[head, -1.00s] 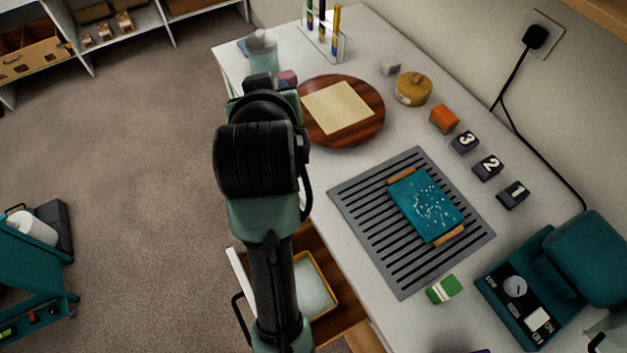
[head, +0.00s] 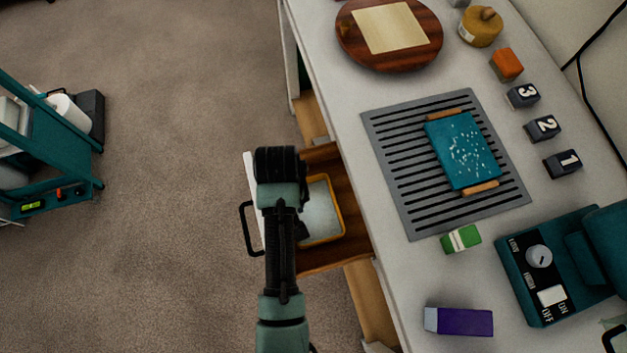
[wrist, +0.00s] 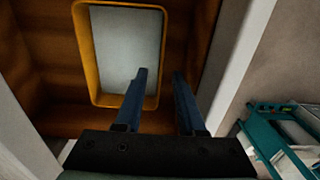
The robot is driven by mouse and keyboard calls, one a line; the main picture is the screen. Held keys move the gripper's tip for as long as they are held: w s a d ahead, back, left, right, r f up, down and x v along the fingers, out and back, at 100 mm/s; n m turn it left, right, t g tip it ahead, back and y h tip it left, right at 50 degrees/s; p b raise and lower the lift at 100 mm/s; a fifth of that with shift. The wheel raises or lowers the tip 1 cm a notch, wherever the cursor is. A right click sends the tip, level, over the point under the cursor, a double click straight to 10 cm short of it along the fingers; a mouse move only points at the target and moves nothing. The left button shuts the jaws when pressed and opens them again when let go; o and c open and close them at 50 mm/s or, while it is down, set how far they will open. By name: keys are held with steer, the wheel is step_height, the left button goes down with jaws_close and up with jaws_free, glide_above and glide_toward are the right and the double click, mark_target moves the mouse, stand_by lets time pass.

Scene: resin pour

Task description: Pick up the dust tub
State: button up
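The dust tub appears to be the rectangular tub with a yellow-orange rim and a pale grey inside (head: 341,212), in the open wooden drawer (head: 345,255). The tub (wrist: 86,62) fills the upper middle of the wrist view. My gripper (wrist: 160,74) is open and empty, its two dark blue fingers pointing towards the tub. In that view the left finger overlaps the tub's inside and the right finger lies just outside its right wall. I cannot tell how far above the rim they are. In the head view my wrist hides the fingertips and part of the tub.
The drawer's white front (head: 252,190) has a black handle (head: 245,230). The white worktop (head: 395,285) overhangs beside it, bearing a slotted grey mat (head: 400,165), a teal panel (head: 460,150), a green-and-white block (head: 461,239) and a purple box (head: 464,321). A teal cart (head: 60,150) stands left; floor between is clear.

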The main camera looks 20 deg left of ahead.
mark_target(313, 211)
steer(key=f, duration=0.5)
steer(key=shift+s+d+f, duration=0.1)
steer(key=shift+s+f, duration=0.2)
steer(key=shift+s, duration=0.05)
jaws_close()
stand_by(1.2)
